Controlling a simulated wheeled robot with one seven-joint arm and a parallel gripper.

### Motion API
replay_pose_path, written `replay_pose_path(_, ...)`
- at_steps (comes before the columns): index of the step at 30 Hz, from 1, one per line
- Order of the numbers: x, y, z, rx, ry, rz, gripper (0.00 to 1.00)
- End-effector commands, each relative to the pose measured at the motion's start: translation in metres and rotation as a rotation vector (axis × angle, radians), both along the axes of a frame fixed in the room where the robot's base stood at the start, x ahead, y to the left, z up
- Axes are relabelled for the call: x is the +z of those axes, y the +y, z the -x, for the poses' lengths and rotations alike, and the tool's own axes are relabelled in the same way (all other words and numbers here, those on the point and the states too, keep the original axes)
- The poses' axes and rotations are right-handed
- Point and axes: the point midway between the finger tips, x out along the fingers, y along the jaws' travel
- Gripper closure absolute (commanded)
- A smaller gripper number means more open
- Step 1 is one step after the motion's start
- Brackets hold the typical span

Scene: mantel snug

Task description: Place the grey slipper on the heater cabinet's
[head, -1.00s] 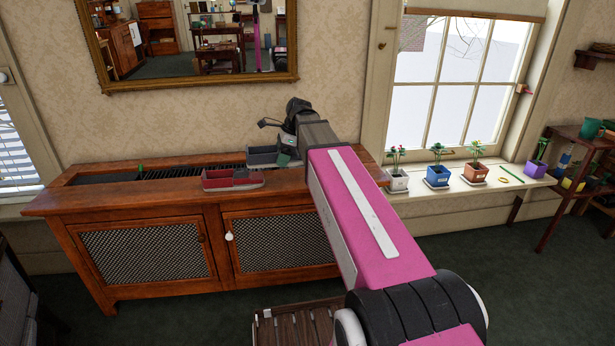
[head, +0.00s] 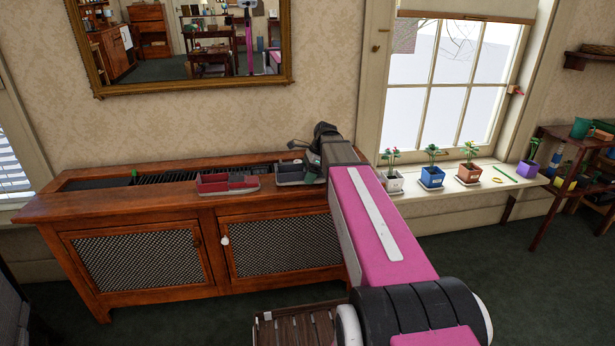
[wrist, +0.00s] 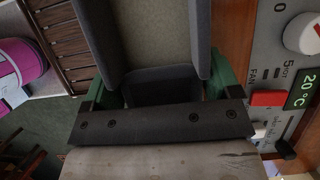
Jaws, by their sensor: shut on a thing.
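The grey slipper (head: 290,174), an open, tray-like shape, is at the right part of the heater cabinet's top in the head view. My gripper (head: 312,168) is shut on it. In the wrist view the slipper (wrist: 160,85) sits between the green fingertips, with grey side walls and a paler inside. Whether its underside touches the cabinet top I cannot tell. The wooden heater cabinet (head: 120,205) has two mesh doors and a dark grille along its top. My arm hides the cabinet's right end in the head view.
A red slipper (head: 228,183) lies on the cabinet top, left of the grey one. A control panel (wrist: 270,75) with a white knob and red switch shows in the wrist view. A slatted wooden piece (head: 292,328) stands in front. Potted plants line the windowsill (head: 450,182).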

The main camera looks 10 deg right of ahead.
Motion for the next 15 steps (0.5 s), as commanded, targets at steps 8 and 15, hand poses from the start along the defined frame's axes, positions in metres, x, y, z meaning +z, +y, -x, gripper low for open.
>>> replay_pose_path(8,-0.0106,0.0002,-0.0001,0.001,-0.001,0.000,0.47)
replay_pose_path(15,-0.0136,0.0002,-0.0001,0.001,-0.001,0.000,0.07)
